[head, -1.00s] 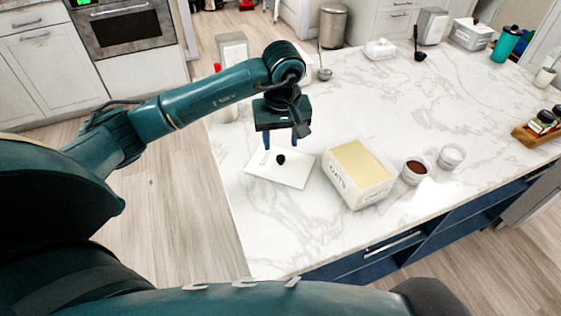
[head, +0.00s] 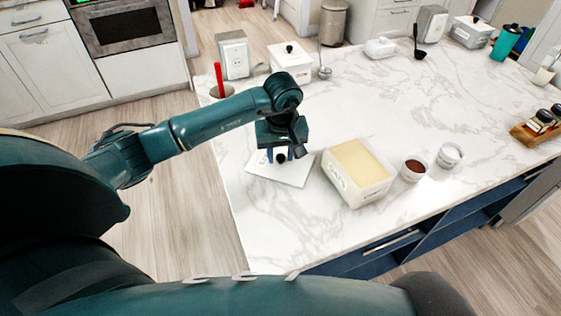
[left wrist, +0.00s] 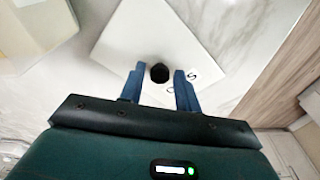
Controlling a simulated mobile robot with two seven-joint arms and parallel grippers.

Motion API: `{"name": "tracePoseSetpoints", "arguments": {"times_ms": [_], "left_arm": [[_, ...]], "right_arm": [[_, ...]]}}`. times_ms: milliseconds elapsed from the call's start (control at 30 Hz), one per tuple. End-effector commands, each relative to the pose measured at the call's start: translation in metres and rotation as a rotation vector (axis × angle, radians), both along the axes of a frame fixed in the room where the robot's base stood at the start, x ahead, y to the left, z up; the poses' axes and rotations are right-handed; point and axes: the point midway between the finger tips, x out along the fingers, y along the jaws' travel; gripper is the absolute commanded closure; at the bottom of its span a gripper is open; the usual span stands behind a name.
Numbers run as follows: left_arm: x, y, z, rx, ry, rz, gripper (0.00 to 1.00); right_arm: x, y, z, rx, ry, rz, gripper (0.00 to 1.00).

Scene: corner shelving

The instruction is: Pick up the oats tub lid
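The oats tub lid (head: 298,174) is a flat white square plate with a round black knob (head: 281,158), lying on the marble counter. My left gripper (head: 282,155) is low over the lid, pointing down, with its blue fingers either side of the knob. In the left wrist view the lid (left wrist: 133,38) shows the knob (left wrist: 159,72) between the two open fingertips of the gripper (left wrist: 160,76), with a gap on each side. The open white oats tub (head: 365,191), filled with pale oats, stands right of the lid. My right gripper is out of view.
Two small bowls, one with dark brown contents (head: 414,170) and one pale (head: 450,155), stand right of the tub. A lidded white container (head: 290,65) and a red-handled item (head: 218,80) are behind my arm. The counter's middle is clear.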

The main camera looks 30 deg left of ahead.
Motion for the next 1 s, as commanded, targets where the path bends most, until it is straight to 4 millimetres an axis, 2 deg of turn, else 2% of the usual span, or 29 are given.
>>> {"name": "tracePoseSetpoints", "arguments": {"times_ms": [67, 367, 667, 767, 1000], "left_arm": [[0.000, 0.000, 0.000, 0.000, 0.000, 0.000, 0.74], [0.000, 0.000, 0.000, 0.000, 0.000, 0.000, 0.99], [0.001, 0.000, 0.004, 0.000, -0.002, 0.000, 1.00], [0.001, 0.000, 0.015, -0.001, -0.006, 0.000, 1.00], [0.001, 0.000, 0.063, 0.000, -0.006, 0.000, 1.00]], "right_arm": [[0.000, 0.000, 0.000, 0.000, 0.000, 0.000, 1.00], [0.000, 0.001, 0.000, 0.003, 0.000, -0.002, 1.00], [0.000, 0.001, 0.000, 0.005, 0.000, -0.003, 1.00], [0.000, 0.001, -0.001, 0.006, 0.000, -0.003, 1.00], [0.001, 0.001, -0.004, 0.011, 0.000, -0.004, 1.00]]}}
